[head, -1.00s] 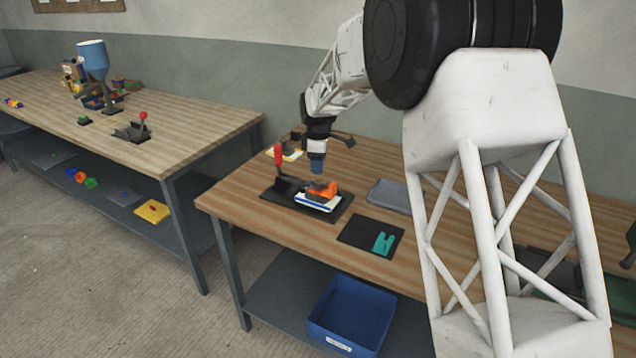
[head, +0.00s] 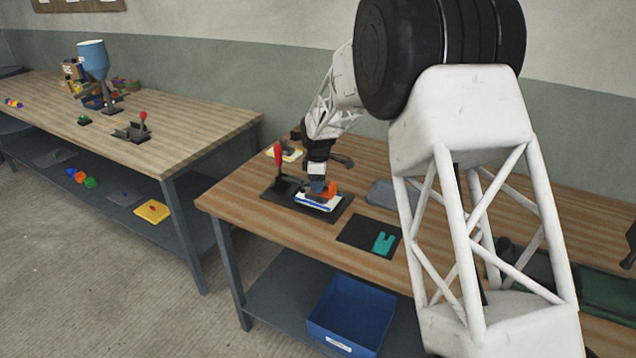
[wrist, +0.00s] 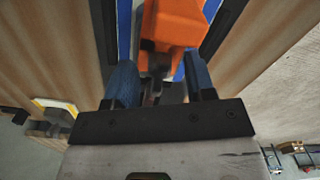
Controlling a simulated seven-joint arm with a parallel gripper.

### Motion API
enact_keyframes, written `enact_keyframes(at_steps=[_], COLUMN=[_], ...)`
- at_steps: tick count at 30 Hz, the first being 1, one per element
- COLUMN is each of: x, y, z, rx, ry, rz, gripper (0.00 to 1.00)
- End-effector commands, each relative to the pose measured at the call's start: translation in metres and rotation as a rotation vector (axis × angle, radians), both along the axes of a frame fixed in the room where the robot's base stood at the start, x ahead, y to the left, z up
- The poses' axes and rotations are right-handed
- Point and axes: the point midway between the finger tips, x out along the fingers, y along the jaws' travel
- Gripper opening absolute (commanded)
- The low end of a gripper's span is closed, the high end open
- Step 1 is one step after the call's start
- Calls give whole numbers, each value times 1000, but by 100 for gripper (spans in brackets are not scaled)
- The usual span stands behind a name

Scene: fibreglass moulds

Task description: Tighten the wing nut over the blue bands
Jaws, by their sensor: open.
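A white mould with blue bands (head: 318,205) lies on a black base plate (head: 338,214) on the near bench. Its blue bands also show in the wrist view (wrist: 124,28). An orange part (head: 331,189) sits over it and fills the top middle of the wrist view (wrist: 172,22). My gripper (head: 317,190) is low over the mould, beside the orange part. In the wrist view its two blue fingers (wrist: 160,84) are apart. Small dark pieces show between and beyond the fingers; I cannot tell whether one is the wing nut.
A red-handled clamp (head: 278,160) stands upright at the left of the base plate. A dark mat (head: 357,238) with a teal piece (head: 384,242) lies to the right, and a grey tray (head: 385,194) behind it. A blue bin (head: 350,315) is on the lower shelf.

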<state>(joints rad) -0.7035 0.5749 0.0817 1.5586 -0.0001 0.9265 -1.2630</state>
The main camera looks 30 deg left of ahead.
Motion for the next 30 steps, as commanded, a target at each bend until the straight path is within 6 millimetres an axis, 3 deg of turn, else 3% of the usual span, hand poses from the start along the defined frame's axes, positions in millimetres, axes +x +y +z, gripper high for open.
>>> enact_keyframes(at_steps=[3,12,30], x=[0,0,0], y=[0,0,0], z=[0,0,0], rx=[0,0,0], ry=[0,0,1], rz=[0,0,-5], gripper=[47,2,1])
